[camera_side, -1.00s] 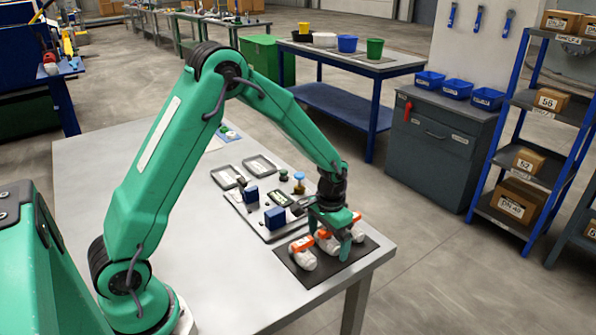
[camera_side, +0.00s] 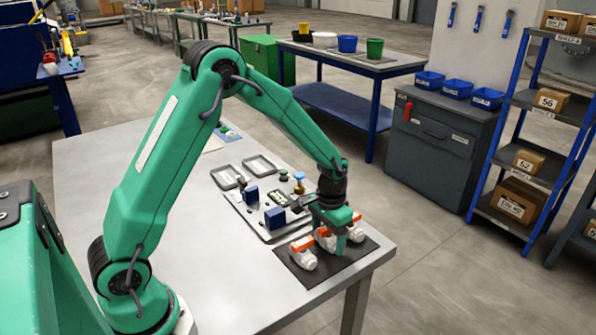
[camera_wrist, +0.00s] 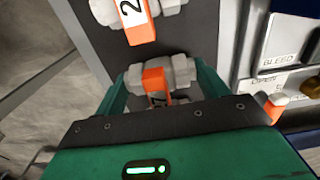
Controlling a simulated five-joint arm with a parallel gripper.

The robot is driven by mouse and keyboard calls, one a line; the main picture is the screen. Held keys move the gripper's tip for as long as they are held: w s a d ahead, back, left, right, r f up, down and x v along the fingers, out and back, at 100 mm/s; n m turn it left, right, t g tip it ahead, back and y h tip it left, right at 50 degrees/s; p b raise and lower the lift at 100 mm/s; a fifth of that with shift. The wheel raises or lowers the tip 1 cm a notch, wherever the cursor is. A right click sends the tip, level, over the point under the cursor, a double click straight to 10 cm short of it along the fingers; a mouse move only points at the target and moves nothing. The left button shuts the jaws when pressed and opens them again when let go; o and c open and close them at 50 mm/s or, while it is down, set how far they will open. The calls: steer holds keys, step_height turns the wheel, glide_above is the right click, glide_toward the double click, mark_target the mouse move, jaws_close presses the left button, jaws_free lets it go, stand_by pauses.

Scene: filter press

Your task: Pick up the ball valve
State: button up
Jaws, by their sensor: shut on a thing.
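Three white ball valves with orange handles are on a dark mat (camera_side: 296,276). My gripper (camera_wrist: 160,88) is shut on the middle ball valve (camera_side: 327,241), with a green finger on each side of its body. This valve also shows in the wrist view (camera_wrist: 184,72), its orange handle partly hidden by my gripper's housing. It appears to be at mat level; I cannot tell whether it touches the mat. One valve (camera_side: 303,256) lies to the left in the side view, and another (camera_side: 357,231) is behind my gripper at the right. The wrist view shows a neighbouring valve (camera_wrist: 138,18) marked 2.
A grey panel (camera_side: 270,236) with blue blocks and knobs stands close behind the mat. Two grey trays (camera_side: 228,176) lie farther back. The table's right edge (camera_side: 375,264) is close to the mat. The table's left part is clear.

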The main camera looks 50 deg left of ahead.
steer(key=shift+r, duration=0.5)
step_height(320, 180, up, 2)
steer(key=shift+r, duration=0.15)
steer(key=s+d+r, duration=0.6)
steer(key=d+r, duration=0.1)
steer(key=d, duration=0.3)
steer(key=w+a+r, duration=0.2)
steer(key=a+r, duration=0.5)
steer(key=a, duration=0.2)
steer(key=shift+a+r, duration=0.2)
steer(key=shift+a, duration=0.2)
